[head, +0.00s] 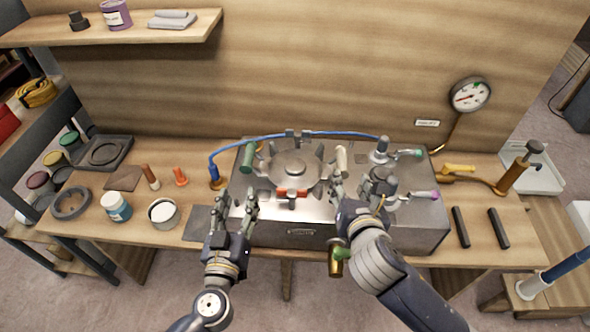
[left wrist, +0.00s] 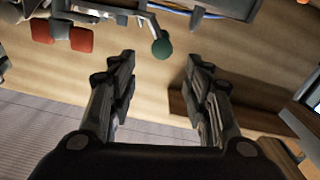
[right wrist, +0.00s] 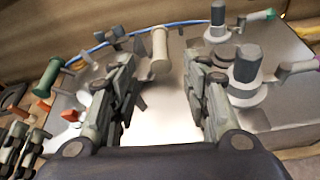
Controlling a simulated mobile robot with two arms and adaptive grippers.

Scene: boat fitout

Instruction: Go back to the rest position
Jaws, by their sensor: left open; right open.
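My left gripper (head: 236,208) is open and empty in front of the left end of a metal box-shaped fixture (head: 300,232). In the left wrist view its two fingers (left wrist: 160,85) stand apart with nothing between them. My right gripper (head: 352,196) is open over the right half of the fixture. In the right wrist view its fingers (right wrist: 160,95) are spread, with only the bright metal top between them. A round lidded part (head: 294,172) with a green handle (head: 249,156) and a cream handle (head: 341,159) sits on the fixture.
Valve-like fittings (head: 380,182) stand on the fixture's right. A blue hose (head: 335,134) arches behind. A white jar (head: 163,213), a blue-labelled jar (head: 116,206) and an orange piece (head: 180,176) stand left on the bench. Two black bars (head: 460,227) lie right. A gauge (head: 470,95) stands behind.

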